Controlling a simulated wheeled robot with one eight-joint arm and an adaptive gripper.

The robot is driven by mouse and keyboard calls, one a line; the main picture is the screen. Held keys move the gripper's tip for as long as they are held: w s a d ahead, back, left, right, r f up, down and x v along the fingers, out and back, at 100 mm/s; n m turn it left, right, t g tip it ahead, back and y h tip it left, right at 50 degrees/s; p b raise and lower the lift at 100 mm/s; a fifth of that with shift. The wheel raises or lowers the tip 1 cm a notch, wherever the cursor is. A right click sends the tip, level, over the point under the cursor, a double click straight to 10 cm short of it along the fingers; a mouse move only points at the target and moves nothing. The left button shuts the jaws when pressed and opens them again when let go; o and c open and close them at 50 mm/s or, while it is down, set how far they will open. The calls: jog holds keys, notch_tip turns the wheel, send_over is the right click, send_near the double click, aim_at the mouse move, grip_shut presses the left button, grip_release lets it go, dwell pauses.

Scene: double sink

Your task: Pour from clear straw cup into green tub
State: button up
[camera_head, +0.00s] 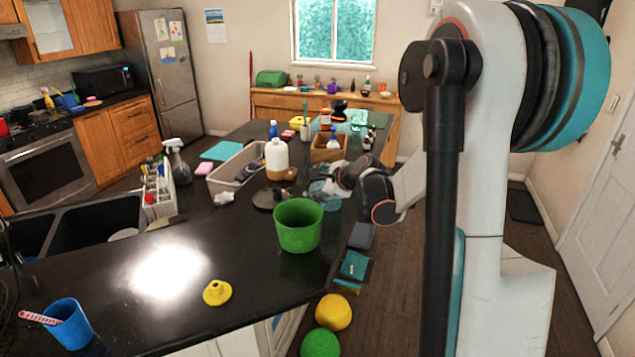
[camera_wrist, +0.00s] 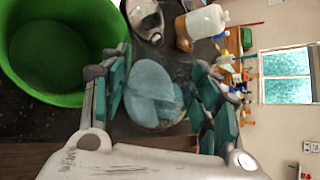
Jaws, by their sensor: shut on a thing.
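The green tub (camera_head: 298,226) stands upright and open near the right edge of the dark counter; no contents show inside. It fills the upper left of the wrist view (camera_wrist: 60,50). My gripper (camera_head: 334,184) is just behind and to the right of the tub. In the wrist view my gripper (camera_wrist: 162,88) is shut on the clear straw cup (camera_wrist: 152,92), a see-through bluish shape between the teal finger pads. The cup (camera_head: 322,190) is partly hidden by the gripper in the head view. I cannot make out its straw, its contents or its exact tilt.
A white-and-brown jug (camera_head: 277,153) and a long tray (camera_head: 228,168) stand behind the tub. A yellow funnel-like piece (camera_head: 217,292) and a blue cup (camera_head: 68,322) are on the front counter. The double sink (camera_head: 90,222) is at left. Yellow (camera_head: 333,312) and green (camera_head: 320,343) rounded items lie beyond the counter's right edge.

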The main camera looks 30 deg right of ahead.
aim_at(309, 186)
jog(key=shift+f+n+h, duration=0.3)
jog(key=shift+f+h, duration=0.1)
jog(key=shift+a+f+n+h, duration=0.1)
jog(key=shift+f+n+h, duration=0.3)
jog(key=shift+n+h, duration=0.5)
jog(key=shift+f+n+t+h+b, duration=0.25)
jog(key=shift+n+h+b, duration=0.3)
jog(key=shift+b, duration=0.35)
jog(key=shift+a+r+n+h+b, duration=0.2)
jog(key=shift+a+n+h+b, duration=0.05)
jog(key=shift+n+h+b, duration=0.15)
jog(key=shift+a+r+n+t+h+b, duration=0.25)
jog(key=shift+r+n+t+h+b, duration=0.1)
jog(key=shift+r+n+h+b, duration=0.15)
jog(key=shift+a+r+n+t+h+b, duration=0.25)
jog(key=shift+a+r+n+h+b, duration=0.25)
jog(key=shift+n, duration=0.2)
jog(key=shift+a+r+n+t+h+b, duration=0.3)
jog(key=shift+r+n+h+b, duration=0.15)
jog(key=shift+n+b, duration=0.2)
jog(key=shift+s+a+r+n+b, duration=0.15)
jog(key=shift+a+r+n+b, duration=0.05)
jog(key=shift+a+n+b, duration=0.2)
